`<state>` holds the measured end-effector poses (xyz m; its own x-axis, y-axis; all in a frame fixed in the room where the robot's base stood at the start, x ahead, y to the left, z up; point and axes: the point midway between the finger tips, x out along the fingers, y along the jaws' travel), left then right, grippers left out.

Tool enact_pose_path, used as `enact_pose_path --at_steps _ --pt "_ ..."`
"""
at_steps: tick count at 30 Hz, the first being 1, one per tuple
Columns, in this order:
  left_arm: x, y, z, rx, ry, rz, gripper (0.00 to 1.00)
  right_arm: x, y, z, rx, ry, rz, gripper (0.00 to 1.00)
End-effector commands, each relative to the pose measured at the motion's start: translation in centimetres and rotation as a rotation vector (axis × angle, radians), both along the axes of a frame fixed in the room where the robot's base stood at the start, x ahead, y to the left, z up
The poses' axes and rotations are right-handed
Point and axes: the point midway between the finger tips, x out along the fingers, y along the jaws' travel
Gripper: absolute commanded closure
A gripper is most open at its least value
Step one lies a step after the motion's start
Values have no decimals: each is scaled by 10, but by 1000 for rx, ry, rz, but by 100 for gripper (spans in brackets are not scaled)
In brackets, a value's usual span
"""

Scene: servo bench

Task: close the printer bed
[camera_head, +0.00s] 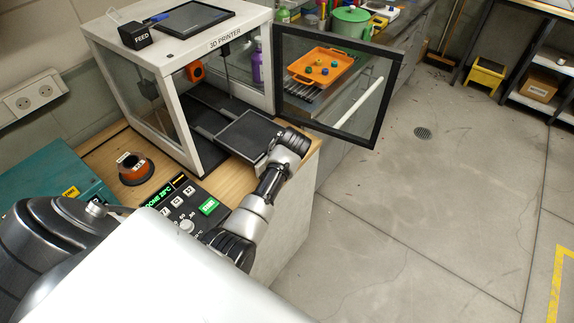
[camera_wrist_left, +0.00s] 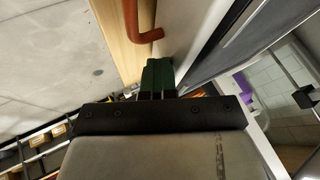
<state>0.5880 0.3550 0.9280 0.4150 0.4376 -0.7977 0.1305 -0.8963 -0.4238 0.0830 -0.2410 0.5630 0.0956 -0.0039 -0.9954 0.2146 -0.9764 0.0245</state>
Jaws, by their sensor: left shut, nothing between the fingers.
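The 3D printer (camera_head: 158,67) has a white frame and its glass door (camera_head: 318,120) stands open to the right. Its black printer bed (camera_head: 247,134) sticks out of the front opening over the wooden bench. My left arm reaches up to the bed's front right corner, and its wrist hides the fingertips in the head view. In the left wrist view my left gripper (camera_wrist_left: 158,72) is shut and empty. Its dark green fingers are close to a pale panel and just beside a bent red-brown bar (camera_wrist_left: 151,36); I cannot tell if they touch. My right gripper is not in view.
A control panel with a green button (camera_head: 209,206) and an orange spool (camera_head: 134,168) are on the wooden bench. A teal case (camera_head: 60,165) lies at the left. An orange tray (camera_head: 320,67) shows through the door glass.

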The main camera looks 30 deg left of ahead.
Motion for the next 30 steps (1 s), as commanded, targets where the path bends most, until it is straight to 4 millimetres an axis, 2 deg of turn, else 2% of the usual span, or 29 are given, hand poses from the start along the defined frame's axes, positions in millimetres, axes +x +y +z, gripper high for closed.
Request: enact_pose_path --at_steps 1,7,15,22,30 --pt "4 18 0 5 2 6 100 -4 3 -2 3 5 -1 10" --pt "11 83 -1 5 3 8 100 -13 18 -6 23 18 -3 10" --pt "17 157 -3 4 2 7 100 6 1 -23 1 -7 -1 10" --pt "19 193 -2 3 3 4 100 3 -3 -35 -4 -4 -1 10" --pt "21 205 0 2 2 2 100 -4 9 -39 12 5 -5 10"
